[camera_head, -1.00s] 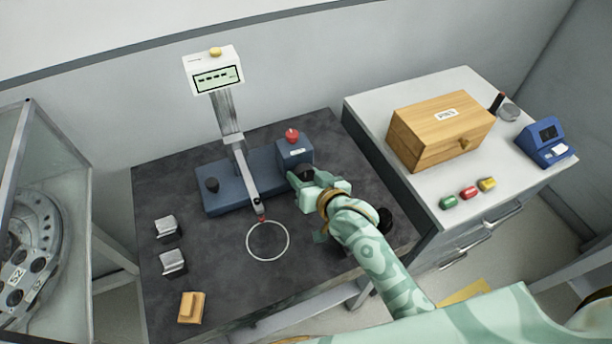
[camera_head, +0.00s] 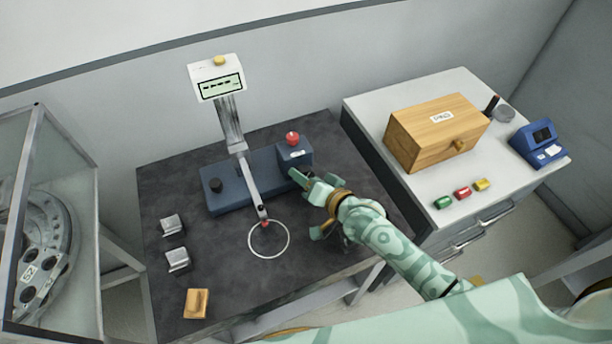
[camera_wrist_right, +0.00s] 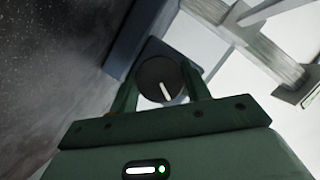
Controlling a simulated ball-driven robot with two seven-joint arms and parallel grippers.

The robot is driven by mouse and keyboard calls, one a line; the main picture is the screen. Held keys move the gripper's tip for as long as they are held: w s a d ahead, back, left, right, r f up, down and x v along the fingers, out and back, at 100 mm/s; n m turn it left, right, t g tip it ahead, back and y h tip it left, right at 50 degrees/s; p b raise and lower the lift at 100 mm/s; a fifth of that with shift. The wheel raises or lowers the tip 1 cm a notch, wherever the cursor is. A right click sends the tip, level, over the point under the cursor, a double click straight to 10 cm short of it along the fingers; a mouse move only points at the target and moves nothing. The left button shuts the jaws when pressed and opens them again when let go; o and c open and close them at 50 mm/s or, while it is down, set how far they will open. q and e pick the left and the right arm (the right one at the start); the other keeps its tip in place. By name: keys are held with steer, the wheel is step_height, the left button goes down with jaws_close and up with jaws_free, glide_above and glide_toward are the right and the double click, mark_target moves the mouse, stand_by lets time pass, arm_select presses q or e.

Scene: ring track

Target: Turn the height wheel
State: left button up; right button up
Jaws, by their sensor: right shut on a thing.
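The height gauge has a blue base (camera_head: 240,192), a slanted grey column (camera_head: 229,122) and a white display head (camera_head: 216,78) reading dashes. My right gripper (camera_head: 301,179) is at the front of the base's right block (camera_head: 294,150). In the right wrist view, its two fingers (camera_wrist_right: 163,88) are shut on a round dark wheel (camera_wrist_right: 156,73) with a white mark, which I take as the height wheel. The gripper hides this wheel in the head view. A black knob (camera_head: 215,185) stands on the base's left end. My left gripper is not in view.
A red button (camera_head: 292,138) tops the right block. A white ring (camera_head: 268,257) lies below the probe tip on the dark table. Two metal blocks (camera_head: 172,225) and a wooden block (camera_head: 197,303) are at left. A wooden box (camera_head: 437,132) stands on the right cabinet.

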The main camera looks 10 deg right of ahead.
steer(key=shift+f+m+y+b, duration=0.2)
steer(key=shift+m+y+b, duration=0.3)
steer(key=shift+m+b, duration=0.4)
steer(key=shift+m, duration=0.3)
steer(key=shift+r+t, duration=0.15)
steer(key=shift+t, duration=0.15)
steer(key=o, duration=1)
steer(key=shift+c, duration=0.2)
